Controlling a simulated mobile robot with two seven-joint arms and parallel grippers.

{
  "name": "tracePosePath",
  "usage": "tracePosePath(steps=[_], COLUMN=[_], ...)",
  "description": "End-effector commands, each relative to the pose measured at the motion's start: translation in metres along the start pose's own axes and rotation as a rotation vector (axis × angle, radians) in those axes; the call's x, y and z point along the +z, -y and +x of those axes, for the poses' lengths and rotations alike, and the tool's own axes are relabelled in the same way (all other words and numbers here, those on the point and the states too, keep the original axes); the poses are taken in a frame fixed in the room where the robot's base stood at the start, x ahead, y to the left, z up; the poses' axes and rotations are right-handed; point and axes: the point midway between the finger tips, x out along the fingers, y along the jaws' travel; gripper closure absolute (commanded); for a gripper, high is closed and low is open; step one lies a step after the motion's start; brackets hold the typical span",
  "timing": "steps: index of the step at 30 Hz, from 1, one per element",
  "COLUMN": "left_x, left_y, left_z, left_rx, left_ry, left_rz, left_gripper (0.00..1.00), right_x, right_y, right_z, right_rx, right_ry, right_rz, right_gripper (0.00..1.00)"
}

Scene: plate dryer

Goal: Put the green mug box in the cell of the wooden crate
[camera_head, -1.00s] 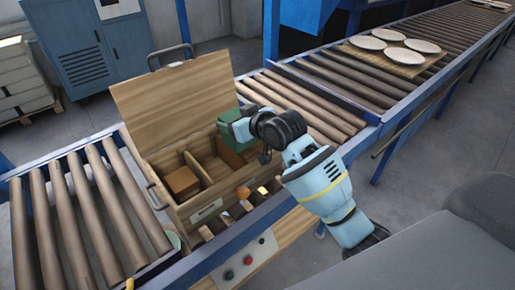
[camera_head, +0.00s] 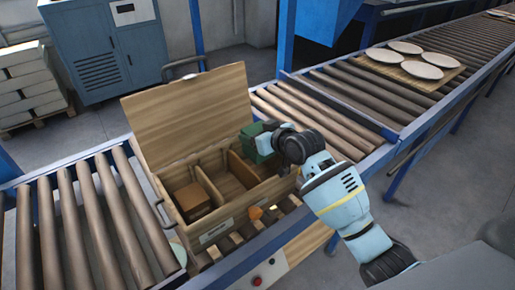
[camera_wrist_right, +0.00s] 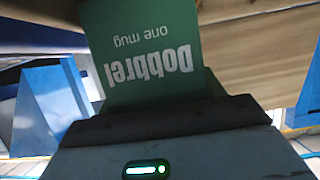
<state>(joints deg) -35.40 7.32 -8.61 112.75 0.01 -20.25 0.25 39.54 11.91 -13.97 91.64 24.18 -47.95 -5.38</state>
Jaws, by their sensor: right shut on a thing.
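The green mug box (camera_head: 250,138) is in my right gripper (camera_head: 266,143), at the right end of the open wooden crate (camera_head: 228,225). In the head view the crate wall and gripper hide its lower part, so how deep it sits in the right-hand cell cannot be told. The right wrist view shows the box's green face (camera_wrist_right: 145,50) with upside-down "Dobbrel one mug" print, held by the gripper (camera_wrist_right: 165,120). The crate's hinged lid (camera_head: 188,115) stands open at the back. My left gripper is not in view.
A brown box (camera_head: 192,200) fills the crate's left cell; the middle cells look empty. The crate stands between roller conveyor sections (camera_head: 90,220). White plates (camera_head: 422,70) lie on a board farther right. A blue cabinet (camera_head: 105,45) stands behind.

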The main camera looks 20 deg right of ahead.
Motion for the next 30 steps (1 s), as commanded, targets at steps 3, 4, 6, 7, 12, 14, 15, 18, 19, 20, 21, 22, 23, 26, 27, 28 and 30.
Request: tracePosePath(steps=[3,4,6,7,12,14,15,18,19,20,21,22,23,26,27,28,30], left_x=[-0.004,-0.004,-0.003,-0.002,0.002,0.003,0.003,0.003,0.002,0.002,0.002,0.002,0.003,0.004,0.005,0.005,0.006], left_y=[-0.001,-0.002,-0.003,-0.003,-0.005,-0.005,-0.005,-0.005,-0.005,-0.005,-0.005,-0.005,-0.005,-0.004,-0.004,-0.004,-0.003], left_z=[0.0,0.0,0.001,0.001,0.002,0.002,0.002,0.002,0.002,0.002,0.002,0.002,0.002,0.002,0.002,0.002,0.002], left_rx=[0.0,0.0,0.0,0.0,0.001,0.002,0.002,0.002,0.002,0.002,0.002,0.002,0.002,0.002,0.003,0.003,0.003], left_ry=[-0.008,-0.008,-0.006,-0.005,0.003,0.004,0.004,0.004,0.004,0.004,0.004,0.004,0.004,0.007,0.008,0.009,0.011], left_rz=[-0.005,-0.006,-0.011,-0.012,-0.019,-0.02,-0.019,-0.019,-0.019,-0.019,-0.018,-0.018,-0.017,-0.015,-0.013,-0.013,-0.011], left_gripper=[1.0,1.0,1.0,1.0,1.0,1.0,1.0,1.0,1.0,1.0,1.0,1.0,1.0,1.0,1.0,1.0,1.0], right_x=[-0.001,0.002,0.013,0.018,0.039,0.043,0.044,0.044,0.043,0.043,0.043,0.043,0.043,0.046,0.047,0.048,0.049], right_y=[0.0,0.0,0.0,0.0,0.0,0.0,0.0,-0.001,0.0,0.0,0.0,0.0,0.0,-0.001,-0.001,-0.001,-0.001], right_z=[0.0,0.001,0.005,0.007,0.016,0.018,0.018,0.018,0.018,0.018,0.018,0.018,0.018,0.019,0.02,0.02,0.021], right_rx=[0.0,0.0,0.0,0.0,0.001,0.001,0.001,0.001,0.001,0.001,0.001,0.001,0.001,0.001,0.001,0.001,0.001], right_ry=[-0.004,-0.003,0.0,0.001,0.0,-0.001,-0.002,-0.005,-0.005,-0.005,-0.005,-0.005,-0.005,-0.004,-0.004,-0.004,-0.004], right_rz=[0.0,0.0,0.001,0.002,0.001,0.0,0.0,-0.001,-0.001,-0.001,-0.001,-0.001,-0.001,-0.001,-0.001,-0.001,-0.001], right_gripper=[0.65,0.65,0.65,0.65,0.65,0.65,0.65,0.65,0.65,0.65,0.65,0.65,0.65,0.65,0.65,0.65,0.65])
